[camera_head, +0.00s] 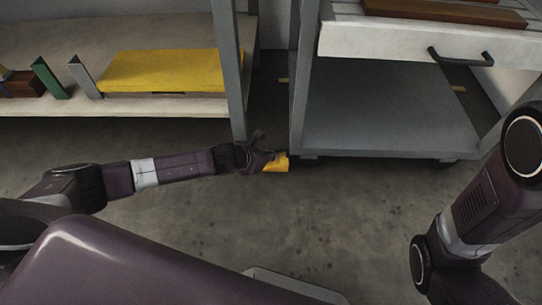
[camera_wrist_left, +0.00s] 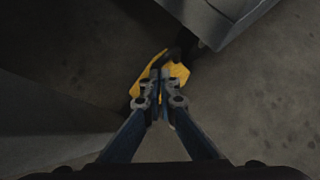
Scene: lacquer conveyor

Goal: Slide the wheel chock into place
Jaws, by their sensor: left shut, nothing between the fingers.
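The yellow wheel chock (camera_head: 277,163) sits on the concrete floor by the near left corner of the grey cart (camera_head: 375,130). In the left wrist view the chock (camera_wrist_left: 179,73) lies under and around the fingertips, close to the cart's corner and a dark wheel-like part. My left gripper (camera_head: 262,158) is low at the chock's left side; in the left wrist view its fingers (camera_wrist_left: 160,80) are together with nothing between them. They partly hide the chock, and I cannot tell whether they touch it. The right arm shows at the right, but its gripper is out of view.
A shelf (camera_head: 150,106) at the left carries a yellow box (camera_head: 172,70) and a green bracket (camera_head: 48,77); its grey post (camera_head: 230,70) stands close to my left gripper. The cart has a drawer with a dark handle (camera_head: 460,60). The floor in front is clear.

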